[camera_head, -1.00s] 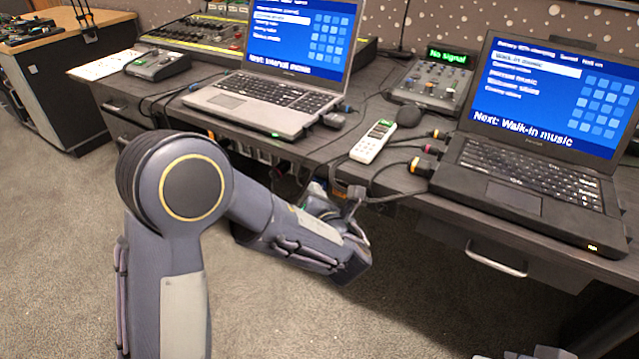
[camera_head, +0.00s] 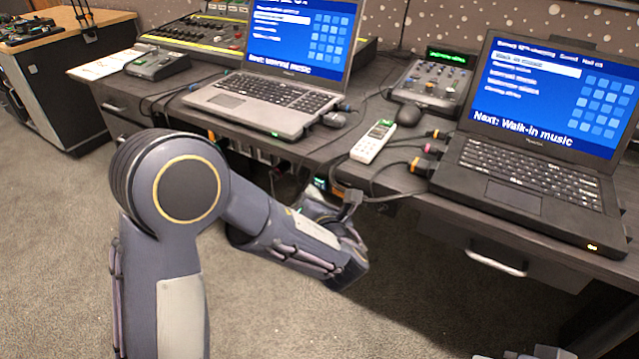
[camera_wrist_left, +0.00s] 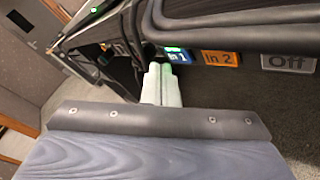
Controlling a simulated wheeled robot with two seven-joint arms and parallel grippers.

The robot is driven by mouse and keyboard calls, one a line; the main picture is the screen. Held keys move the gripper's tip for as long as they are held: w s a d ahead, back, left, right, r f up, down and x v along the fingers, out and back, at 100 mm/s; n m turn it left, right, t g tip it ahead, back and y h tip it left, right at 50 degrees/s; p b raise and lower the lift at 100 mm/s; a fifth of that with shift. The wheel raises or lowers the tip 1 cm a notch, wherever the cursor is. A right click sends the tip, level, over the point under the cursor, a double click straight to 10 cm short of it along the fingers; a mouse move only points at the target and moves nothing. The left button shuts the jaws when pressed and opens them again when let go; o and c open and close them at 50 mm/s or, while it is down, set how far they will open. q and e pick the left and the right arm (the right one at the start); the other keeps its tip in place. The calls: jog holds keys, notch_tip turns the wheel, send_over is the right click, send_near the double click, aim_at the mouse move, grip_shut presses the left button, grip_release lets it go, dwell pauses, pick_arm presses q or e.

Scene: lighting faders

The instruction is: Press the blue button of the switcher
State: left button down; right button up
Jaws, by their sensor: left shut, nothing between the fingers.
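The switcher sits under the desk's front edge. In the left wrist view its blue button (camera_wrist_left: 179,55), labelled In 1, is beside an orange In 2 button (camera_wrist_left: 218,58) and a grey Off button (camera_wrist_left: 288,63). My left gripper (camera_wrist_left: 161,70) is shut and empty, its pale fingertips right at the blue button's left side. I cannot tell whether they touch it. A green glow lies on the fingertips. Light grey parts at the bottom right edge may be my right gripper.
A silver laptop (camera_head: 270,95) and a black laptop (camera_head: 530,170) stand on the desk. A white remote (camera_head: 373,142) and a small mixer with a green-text display (camera_head: 446,57) are between them. Cables (camera_head: 385,178) hang over the desk edge near my left gripper.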

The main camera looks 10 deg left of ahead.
pick_arm(q)
jog(key=s, duration=0.1)
jog(key=s+a, duration=0.1)
jog(key=s, duration=0.2)
jog(key=shift+s+a, duration=0.35)
jog(key=shift+s, duration=0.05)
dwell(0.9)
